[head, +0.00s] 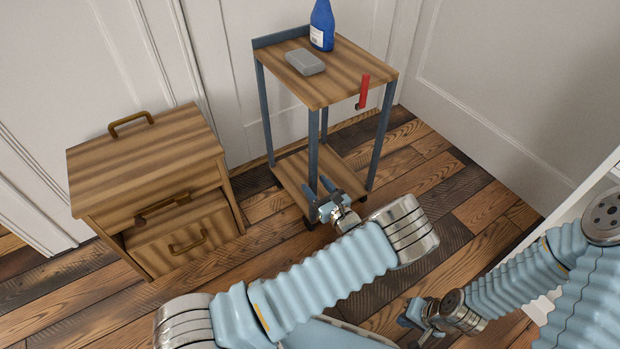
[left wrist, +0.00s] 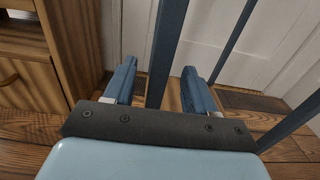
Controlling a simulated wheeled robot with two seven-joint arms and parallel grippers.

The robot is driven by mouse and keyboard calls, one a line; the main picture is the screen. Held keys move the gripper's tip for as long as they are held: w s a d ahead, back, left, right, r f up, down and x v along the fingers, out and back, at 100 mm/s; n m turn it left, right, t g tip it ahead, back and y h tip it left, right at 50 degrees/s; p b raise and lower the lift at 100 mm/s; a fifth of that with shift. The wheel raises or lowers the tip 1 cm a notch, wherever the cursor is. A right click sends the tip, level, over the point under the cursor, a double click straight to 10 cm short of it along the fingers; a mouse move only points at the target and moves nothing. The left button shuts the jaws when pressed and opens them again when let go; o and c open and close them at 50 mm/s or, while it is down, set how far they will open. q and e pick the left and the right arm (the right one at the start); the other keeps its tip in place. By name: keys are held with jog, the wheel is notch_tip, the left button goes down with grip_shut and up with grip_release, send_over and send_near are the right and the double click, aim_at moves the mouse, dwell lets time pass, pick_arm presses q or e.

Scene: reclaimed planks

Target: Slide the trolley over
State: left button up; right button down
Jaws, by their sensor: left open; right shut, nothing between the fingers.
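The trolley (head: 335,88) is a two-shelf wooden cart with blue-grey metal legs, standing against the panelled wall in the head view. A blue bottle (head: 322,25), a grey block (head: 305,62) and a red item (head: 364,90) at the edge are on its top. My left gripper (head: 323,190) is open at the trolley's near leg. In the left wrist view this leg (left wrist: 167,50) stands between the two open fingers (left wrist: 160,85); I cannot tell whether they touch it. My right gripper (head: 418,318) is shut and empty, low at the lower right, away from the trolley.
White panelled walls (head: 500,60) close the back and right. A white unit edge (head: 612,165) is at far right. Plank floor (head: 450,180) is clear right of the trolley.

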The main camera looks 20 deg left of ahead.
pick_arm(q)
jog(key=v, duration=0.9)
jog(key=shift+s, duration=0.1)
